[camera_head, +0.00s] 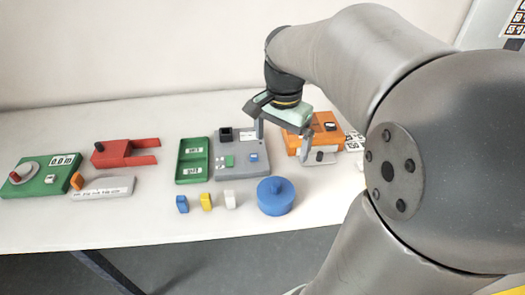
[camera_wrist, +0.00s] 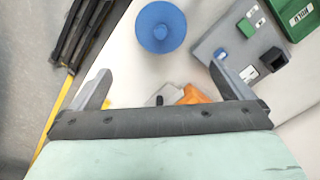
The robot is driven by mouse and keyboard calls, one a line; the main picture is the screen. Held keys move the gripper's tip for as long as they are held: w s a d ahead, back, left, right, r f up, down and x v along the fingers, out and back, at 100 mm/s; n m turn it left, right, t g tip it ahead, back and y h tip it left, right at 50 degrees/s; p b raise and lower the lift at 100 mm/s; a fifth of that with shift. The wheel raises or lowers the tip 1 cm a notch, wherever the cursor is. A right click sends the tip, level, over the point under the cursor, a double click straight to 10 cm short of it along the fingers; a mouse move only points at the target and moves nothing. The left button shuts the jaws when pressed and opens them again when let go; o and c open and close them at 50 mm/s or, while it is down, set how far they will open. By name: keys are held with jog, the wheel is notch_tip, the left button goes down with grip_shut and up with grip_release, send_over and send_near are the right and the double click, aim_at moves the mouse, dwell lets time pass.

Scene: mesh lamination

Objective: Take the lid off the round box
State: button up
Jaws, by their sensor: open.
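The round box (camera_head: 276,199) is blue and stands on the white table near its front edge, with its blue lid (camera_head: 276,187) and small knob on top. In the wrist view the round box (camera_wrist: 161,27) shows from above at the top middle, with the knob near its centre. My gripper (camera_head: 285,136) is open and empty in the head view, above the table behind the round box and near the orange device. In the wrist view its two fingers (camera_wrist: 163,88) are wide apart, with the box beyond them and touching neither.
A grey station (camera_head: 240,170) and a green tray (camera_head: 179,163) stand left of my gripper. An orange device (camera_head: 301,145) is beneath it. Several small coloured blocks (camera_head: 206,202) stand left of the box. A red fork-shaped part (camera_head: 125,153) and green scale (camera_head: 40,180) lie farther left.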

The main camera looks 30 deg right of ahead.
aim_at(276, 184)
jog(key=f, duration=1.6)
jog(key=shift+a, duration=0.3)
jog(key=c, duration=0.7)
